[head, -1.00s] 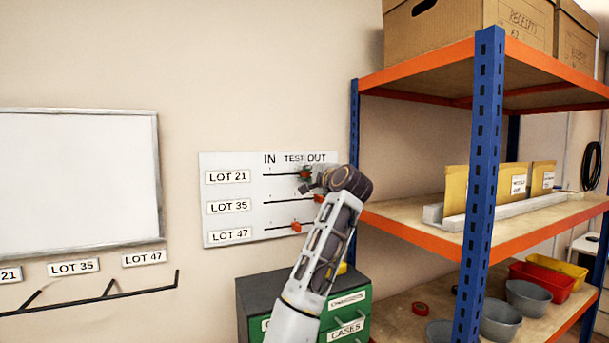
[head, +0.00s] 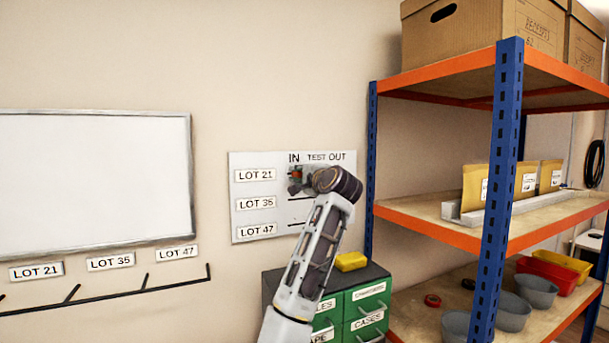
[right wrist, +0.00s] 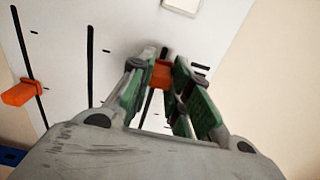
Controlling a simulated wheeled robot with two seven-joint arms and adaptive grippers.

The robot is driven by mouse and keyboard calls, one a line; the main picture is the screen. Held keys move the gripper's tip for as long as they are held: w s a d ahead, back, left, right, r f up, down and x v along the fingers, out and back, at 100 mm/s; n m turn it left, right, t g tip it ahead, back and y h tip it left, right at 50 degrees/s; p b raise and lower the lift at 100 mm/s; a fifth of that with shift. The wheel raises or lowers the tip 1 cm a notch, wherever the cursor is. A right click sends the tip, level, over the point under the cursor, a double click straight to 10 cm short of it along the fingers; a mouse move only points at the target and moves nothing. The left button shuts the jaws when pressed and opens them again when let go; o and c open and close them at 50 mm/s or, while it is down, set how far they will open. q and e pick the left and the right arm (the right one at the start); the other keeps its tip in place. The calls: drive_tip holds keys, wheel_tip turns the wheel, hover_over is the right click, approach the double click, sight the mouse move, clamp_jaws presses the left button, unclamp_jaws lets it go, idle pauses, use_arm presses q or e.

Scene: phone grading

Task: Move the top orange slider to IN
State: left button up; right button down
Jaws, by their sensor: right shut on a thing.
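The white board (head: 240,225) on the wall has rows LOT 21, LOT 35 and LOT 47 under IN, TEST and OUT. The top orange slider (head: 296,174) is in the LOT 21 row, below the word IN. In the right wrist view the top slider (right wrist: 160,74) sits between the green finger pads. My right gripper (head: 297,178) is shut on it; the gripper also shows in the right wrist view (right wrist: 163,82). Another orange slider (right wrist: 22,92) is on the far-left track there. My right arm hides the lower sliders in the head view. My left gripper is out of view.
A blue and orange shelf rack (head: 505,150) stands close to the right of the board. A green drawer cabinet (head: 352,310) with a yellow item (head: 351,261) on top is below. A whiteboard (head: 90,180) and a hook rail (head: 110,292) are on the wall to the left.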

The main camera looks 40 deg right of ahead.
drive_tip(key=shift+w+a+f, duration=0.1)
drive_tip(key=shift+a+f, duration=0.05)
drive_tip(key=shift+a, duration=0.1)
drive_tip(key=c, duration=1.3)
unclamp_jaws()
drive_tip(key=shift+a, duration=0.2)
drive_tip(key=shift+d, duration=0.1)
drive_tip(key=v, duration=1.2)
